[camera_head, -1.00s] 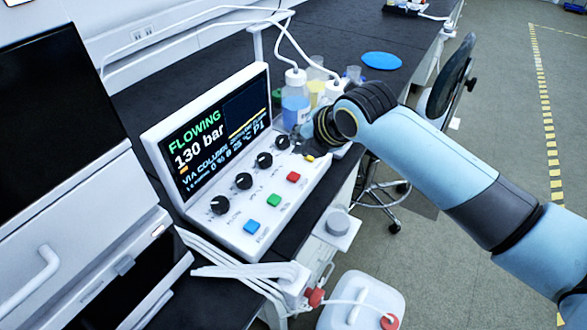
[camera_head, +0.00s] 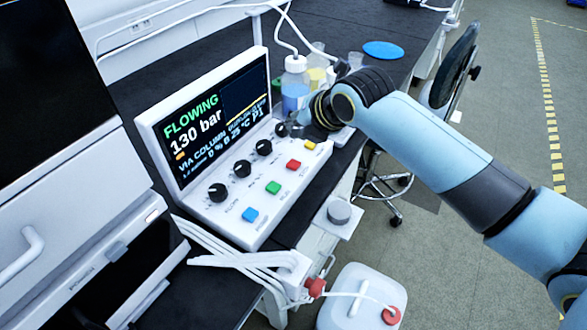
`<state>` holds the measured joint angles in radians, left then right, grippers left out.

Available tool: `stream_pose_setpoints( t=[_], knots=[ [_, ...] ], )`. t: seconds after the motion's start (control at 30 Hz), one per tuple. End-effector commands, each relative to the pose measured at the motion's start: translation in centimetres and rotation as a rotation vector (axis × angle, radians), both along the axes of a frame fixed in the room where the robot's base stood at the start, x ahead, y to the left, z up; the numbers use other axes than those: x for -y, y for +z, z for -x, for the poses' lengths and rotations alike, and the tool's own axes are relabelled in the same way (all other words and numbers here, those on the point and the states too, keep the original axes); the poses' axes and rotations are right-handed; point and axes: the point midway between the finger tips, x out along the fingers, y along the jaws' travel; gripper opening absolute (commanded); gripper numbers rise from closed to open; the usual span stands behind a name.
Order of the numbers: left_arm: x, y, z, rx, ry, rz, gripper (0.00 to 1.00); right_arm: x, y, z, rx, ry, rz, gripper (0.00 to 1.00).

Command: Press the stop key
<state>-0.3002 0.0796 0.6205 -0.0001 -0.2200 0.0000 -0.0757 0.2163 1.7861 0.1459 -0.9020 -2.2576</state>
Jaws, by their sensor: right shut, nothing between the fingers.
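The white control panel (camera_head: 262,205) stands on the dark bench with its screen lit, reading "FLOWING" and "130 bar". Its sloping front has a row of black knobs and a row of coloured keys: blue (camera_head: 250,214), green (camera_head: 273,187), red (camera_head: 293,164) and yellow (camera_head: 310,146). The key labels are too small to read. My right gripper (camera_head: 294,128) is shut and empty over the far right end of the panel, by the last knob and just beyond the yellow key. Its fingertips are small and dark; contact cannot be told. My left gripper is out of view.
Bottles with blue (camera_head: 294,92) and yellow liquid stand behind my right gripper, with tubing above. A blue disc (camera_head: 383,50) lies farther back. White tubes (camera_head: 235,258) run along the panel's near end. A white canister (camera_head: 360,297) stands below the bench edge.

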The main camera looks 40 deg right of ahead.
Motion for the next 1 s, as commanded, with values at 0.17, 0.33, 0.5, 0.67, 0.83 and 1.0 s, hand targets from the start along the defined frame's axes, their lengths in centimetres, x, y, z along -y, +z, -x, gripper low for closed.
stream_pose_setpoints(
  t=[0.17, 0.33, 0.5, 0.67, 0.83, 1.0],
  knots=[
    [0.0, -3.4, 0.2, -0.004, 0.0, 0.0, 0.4, 0.0, -3.2, 0.0, -0.001, 0.0, 0.0, 0.0],
    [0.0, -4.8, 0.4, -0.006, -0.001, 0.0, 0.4, 0.0, -5.1, 0.0, -0.001, -0.001, -0.001, 0.0],
    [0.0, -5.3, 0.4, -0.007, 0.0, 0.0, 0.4, 0.0, -6.0, 0.0, -0.001, 0.0, 0.0, 0.0],
    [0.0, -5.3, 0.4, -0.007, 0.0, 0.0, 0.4, 0.0, -6.0, 0.0, 0.0, 0.0, 0.0, 0.0],
    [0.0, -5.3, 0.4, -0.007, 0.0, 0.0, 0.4, 0.0, -6.0, 0.0, 0.0, 0.0, 0.0, 0.0],
    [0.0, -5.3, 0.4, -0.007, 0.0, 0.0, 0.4, 0.0, -6.0, 0.0, 0.0, 0.0, 0.0, 0.0]
  ],
)
